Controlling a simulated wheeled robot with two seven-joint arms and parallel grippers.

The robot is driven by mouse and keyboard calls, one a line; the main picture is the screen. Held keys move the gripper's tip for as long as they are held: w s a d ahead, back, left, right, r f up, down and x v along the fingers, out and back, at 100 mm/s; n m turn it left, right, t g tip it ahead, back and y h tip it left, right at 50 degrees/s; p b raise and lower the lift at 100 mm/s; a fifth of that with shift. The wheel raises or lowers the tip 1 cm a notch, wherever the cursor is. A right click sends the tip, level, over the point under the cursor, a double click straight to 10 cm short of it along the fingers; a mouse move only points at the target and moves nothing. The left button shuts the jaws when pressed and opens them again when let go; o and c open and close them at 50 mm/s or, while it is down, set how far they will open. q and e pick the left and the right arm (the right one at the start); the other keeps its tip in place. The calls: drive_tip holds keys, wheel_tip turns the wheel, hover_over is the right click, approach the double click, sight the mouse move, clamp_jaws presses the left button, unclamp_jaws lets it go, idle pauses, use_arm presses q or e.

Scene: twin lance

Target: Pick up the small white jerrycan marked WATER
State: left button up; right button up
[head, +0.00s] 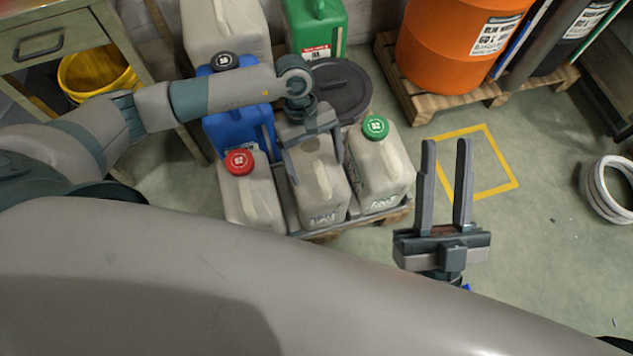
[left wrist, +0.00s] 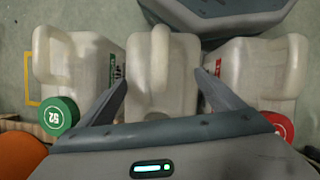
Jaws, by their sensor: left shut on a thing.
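Three small whitish jerrycans stand in a row on a low pallet in the head view. The middle one (head: 320,190) has dark lettering low on its front, too small to read; its cap is hidden. My left gripper (head: 314,162) reaches down over it from above, fingers on either side, shut on it. The left wrist view shows this can (left wrist: 160,85) between the fingers. The red-capped can (head: 250,200) stands to its left and the green-capped can (head: 380,170) to its right. I cannot read WATER on any. My right gripper (head: 446,145) is open and empty, right of the pallet.
A blue can (head: 228,130), a dark round lid (head: 340,88) and a green can (head: 315,25) stand behind. An orange drum (head: 450,45) stands on another pallet. A yellow floor square (head: 480,188) is empty. White coiled hose (head: 608,187) lies at right.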

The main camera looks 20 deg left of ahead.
use_arm(q)
drive_tip(key=shift+s+a+f, duration=0.1)
drive_tip(key=shift+s+f, duration=0.05)
drive_tip(key=shift+f, duration=0.1)
use_arm(e)
drive_tip(key=shift+w+r, duration=0.1)
